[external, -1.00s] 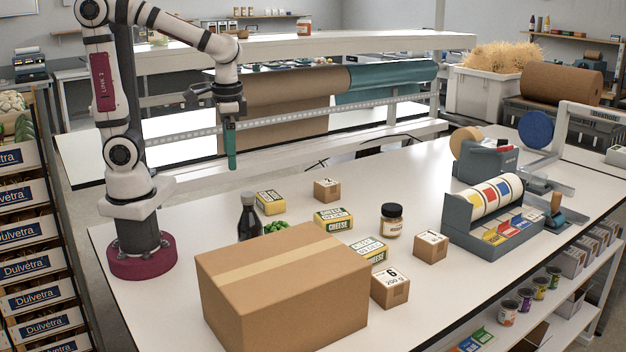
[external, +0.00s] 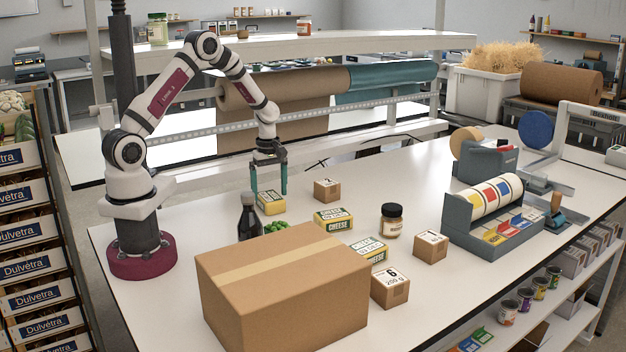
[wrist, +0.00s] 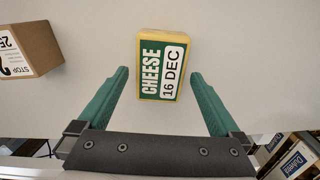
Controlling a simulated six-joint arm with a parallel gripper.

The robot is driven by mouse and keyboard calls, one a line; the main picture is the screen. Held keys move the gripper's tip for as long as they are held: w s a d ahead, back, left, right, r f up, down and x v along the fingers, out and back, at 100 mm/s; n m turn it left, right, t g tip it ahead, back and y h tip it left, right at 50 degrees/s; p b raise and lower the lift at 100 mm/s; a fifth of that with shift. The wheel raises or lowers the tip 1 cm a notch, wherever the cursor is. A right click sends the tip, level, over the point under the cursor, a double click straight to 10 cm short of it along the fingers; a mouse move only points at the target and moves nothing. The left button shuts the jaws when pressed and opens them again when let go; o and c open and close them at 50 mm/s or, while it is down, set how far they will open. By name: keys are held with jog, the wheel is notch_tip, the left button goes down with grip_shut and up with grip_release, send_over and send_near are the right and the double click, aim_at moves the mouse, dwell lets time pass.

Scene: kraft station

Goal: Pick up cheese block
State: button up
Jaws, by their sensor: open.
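A yellow cheese block (external: 271,202) with a green and white label lies on the white table, near the dark bottle. In the wrist view this cheese block (wrist: 163,66) reads "CHEESE 16 DEC" and lies just beyond and between the fingertips. My gripper (external: 269,193) is above and close to it, with green fingers pointing down. The fingers are apart and empty in the wrist view (wrist: 160,75). Two more cheese blocks lie nearer the carton, one at the middle (external: 333,219) and one partly behind the carton (external: 369,250).
A large cardboard carton (external: 285,290) stands at the front. A dark bottle (external: 249,218) and green items (external: 277,227) are close to the block. A small brown box (external: 327,189) is to its right, also in the wrist view (wrist: 28,50). A jar (external: 392,220) stands farther right.

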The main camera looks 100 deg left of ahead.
notch_tip(320, 180, down, 3)
jog(key=shift+d+r, duration=0.1)
jog(key=shift+w, duration=0.1)
jog(key=c, duration=1.5)
jog(key=shift+r, duration=0.2)
